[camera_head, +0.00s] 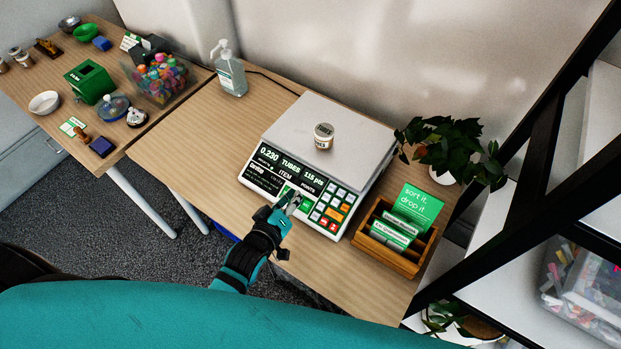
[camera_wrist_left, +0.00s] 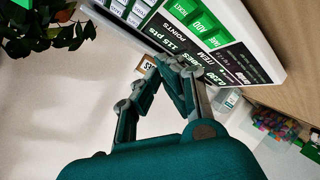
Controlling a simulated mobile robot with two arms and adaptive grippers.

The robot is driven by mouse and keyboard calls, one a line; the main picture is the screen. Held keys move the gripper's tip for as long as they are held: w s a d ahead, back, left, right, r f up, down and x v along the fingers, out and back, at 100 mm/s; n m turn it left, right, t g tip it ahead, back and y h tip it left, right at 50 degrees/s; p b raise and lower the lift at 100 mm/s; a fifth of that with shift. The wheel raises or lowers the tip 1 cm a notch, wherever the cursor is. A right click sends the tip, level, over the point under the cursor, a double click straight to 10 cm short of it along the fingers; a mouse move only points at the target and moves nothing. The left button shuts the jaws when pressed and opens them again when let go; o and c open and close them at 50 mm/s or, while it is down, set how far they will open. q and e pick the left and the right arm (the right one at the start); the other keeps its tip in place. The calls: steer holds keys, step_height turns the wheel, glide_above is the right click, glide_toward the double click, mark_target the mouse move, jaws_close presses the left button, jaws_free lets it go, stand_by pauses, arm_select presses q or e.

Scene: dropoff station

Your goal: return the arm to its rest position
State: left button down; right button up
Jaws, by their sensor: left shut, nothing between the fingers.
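My left gripper (camera_head: 291,201) is shut and empty. In the head view its fingertips are at the front panel of the white scale (camera_head: 330,120), over or close to the green keys; I cannot tell whether they touch. The left wrist view shows the closed fingers (camera_wrist_left: 178,65) in front of the keys and display. The display (camera_head: 283,172) reads 0.230, TUBES and 115 pts. My right gripper is not in view.
A wooden card box (camera_head: 395,243) and a potted plant (camera_head: 450,147) stand right of the scale. A pump bottle (camera_head: 230,72) stands behind left. A clear bin of colourful items (camera_head: 159,79) is on the left table. Bare wood lies left of the scale.

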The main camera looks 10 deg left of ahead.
arm_select(q)
steer(key=s+a+r+m+g+y, duration=0.1)
steer(key=s+a+r+m+g, duration=0.15)
steer(key=s, duration=0.35)
steer(key=s+a+r+m+g+y, duration=0.1)
steer(key=s+a+m+g, duration=0.1)
steer(key=s+m+g, duration=0.35)
steer(key=s+a+r+m+g, duration=0.1)
steer(key=s+a+m+g, duration=0.1)
steer(key=s, duration=0.5)
step_height(320, 180, down, 27)
steer(key=s+g+b, duration=0.1)
steer(key=s+b, duration=0.1)
steer(key=s+a+f+g, duration=0.1)
steer(key=s+a+f, duration=0.1)
steer(key=s+f, duration=1.4)
steer(key=shift+s+a+f+g+y+b, duration=0.15)
steer(key=shift+a+f+g+y+b, duration=0.25)
steer(key=shift+f, duration=0.5)
